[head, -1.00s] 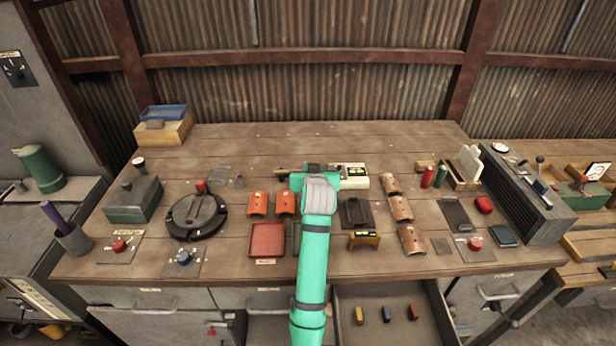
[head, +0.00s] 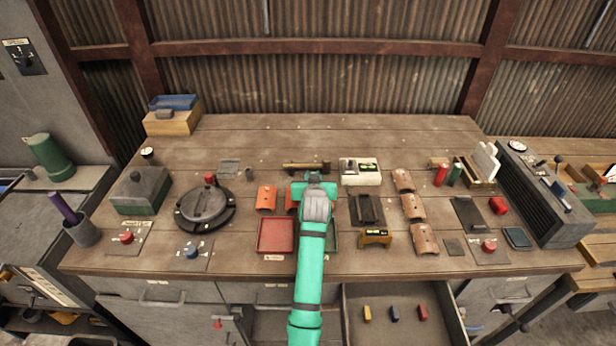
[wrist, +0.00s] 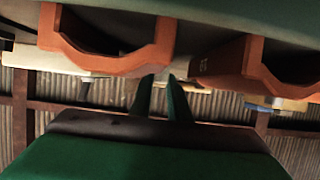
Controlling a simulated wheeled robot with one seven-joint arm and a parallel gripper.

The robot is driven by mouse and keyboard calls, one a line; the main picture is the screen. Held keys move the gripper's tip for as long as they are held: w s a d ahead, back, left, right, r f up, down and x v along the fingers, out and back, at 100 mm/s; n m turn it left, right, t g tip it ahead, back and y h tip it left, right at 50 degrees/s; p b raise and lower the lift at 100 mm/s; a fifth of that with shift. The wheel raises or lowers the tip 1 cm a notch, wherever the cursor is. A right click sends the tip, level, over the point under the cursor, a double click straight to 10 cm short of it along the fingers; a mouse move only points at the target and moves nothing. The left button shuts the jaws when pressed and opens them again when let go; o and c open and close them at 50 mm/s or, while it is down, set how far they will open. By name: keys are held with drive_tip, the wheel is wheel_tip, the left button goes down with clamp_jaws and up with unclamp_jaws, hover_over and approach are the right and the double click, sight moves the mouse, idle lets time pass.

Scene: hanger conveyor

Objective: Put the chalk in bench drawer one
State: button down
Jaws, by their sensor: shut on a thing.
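My gripper (head: 314,180) is low over the middle of the bench, beside the right one of two orange arched covers (head: 266,198). Its arm hides part of that cover. In the wrist view, which is upside down, the dark fingers (wrist: 160,92) are close together. Their tips meet the corner of one orange cover (wrist: 108,52), and what they hold is hidden there. I cannot make out the chalk. Below the bench top, an open drawer (head: 375,338) holds a yellow, a blue and a red piece. A drawer front (head: 262,292) left of it is partly behind my arm.
A red tray (head: 276,236) lies in front of the covers. A brass tube (head: 305,167) and a white box (head: 360,171) stand behind. Brown arched covers (head: 413,207) line the right.

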drive_tip(key=shift+f, duration=0.1)
drive_tip(key=c, duration=1.7)
unclamp_jaws()
drive_tip(key=shift+o, duration=0.2)
drive_tip(key=shift+a, duration=0.1)
